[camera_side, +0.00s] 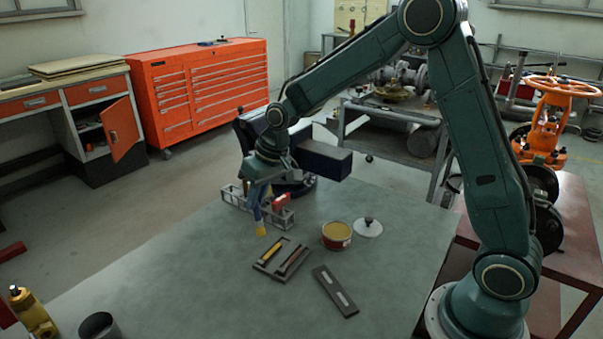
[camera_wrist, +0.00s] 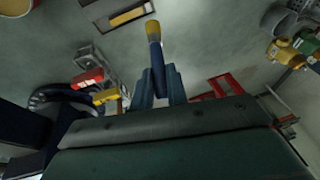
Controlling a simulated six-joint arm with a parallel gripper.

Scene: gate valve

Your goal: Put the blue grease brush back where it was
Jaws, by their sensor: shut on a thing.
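My gripper (camera_side: 257,200) is shut on the blue grease brush (camera_side: 261,228) above the bench. The brush hangs down with its yellow bristle end lowest and its blue handle up between the fingers. In the wrist view the yellow tip of the brush (camera_wrist: 153,32) sticks out beyond my gripper (camera_wrist: 157,80). A grey metal rack (camera_side: 232,199) stands on the bench just behind the brush and holds a red item (camera_side: 281,200). In the wrist view the rack (camera_wrist: 88,55) is left of the brush. Whether the brush touches the bench or rack I cannot tell.
On the bench (camera_side: 185,255) are a tray (camera_side: 268,268) with long strips, an open can (camera_side: 337,236) of yellow grease, a lid (camera_side: 368,228) and a flat grey bar (camera_side: 335,291). A dark vise (camera_side: 325,163) stands behind the rack.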

